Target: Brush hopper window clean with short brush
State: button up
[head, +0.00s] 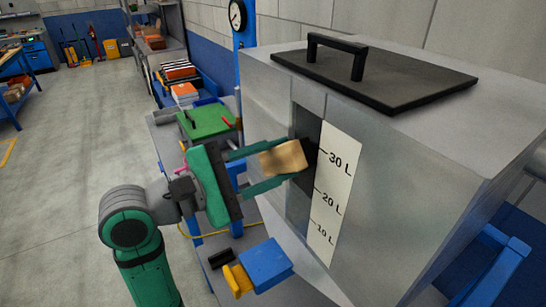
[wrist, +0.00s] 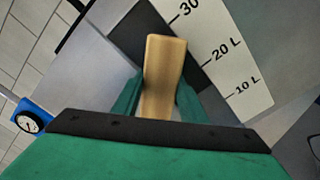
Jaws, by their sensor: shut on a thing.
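My gripper (head: 268,168) is shut on the tan wooden block of the short brush (head: 283,158). In the wrist view the brush (wrist: 165,75) sticks out between the green fingers. Its dark bristle end is at the hopper window (head: 299,207), a dark vertical strip on the front of the grey hopper (head: 405,150). The bristles seem to be against the upper half of the window, near the 20 L to 30 L marks; exact contact is hard to tell. The white scale (head: 334,195) stands right of the window. The brush covers part of the window.
A black handled lid (head: 375,80) lies on top of the hopper. Below my gripper is a blue and yellow brush-like item (head: 263,267) on a grey surface. A green box (head: 207,120) stands behind my gripper. A round gauge (head: 237,15) is on a blue post. The floor at left is clear.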

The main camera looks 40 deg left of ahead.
aim_at(316, 173)
jog(key=shift+s+d, duration=0.35)
jog(key=shift+d, duration=0.6)
jog(key=shift+s+d, duration=0.4)
jog(key=shift+d, duration=0.55)
jog(key=shift+s+d, duration=0.35)
jog(key=shift+d, duration=0.6)
jog(key=shift+r, duration=0.95)
jog(key=shift+w+a, duration=0.5)
jog(key=shift+a, duration=0.7)
jog(key=shift+w+a, duration=0.45)
jog(key=shift+a, duration=0.75)
jog(key=shift+w+a, duration=0.5)
jog(key=shift+a, duration=0.7)
jog(key=v, duration=0.6)
jog(key=shift+s, duration=0.1)
jog(key=shift+v, duration=1.45)
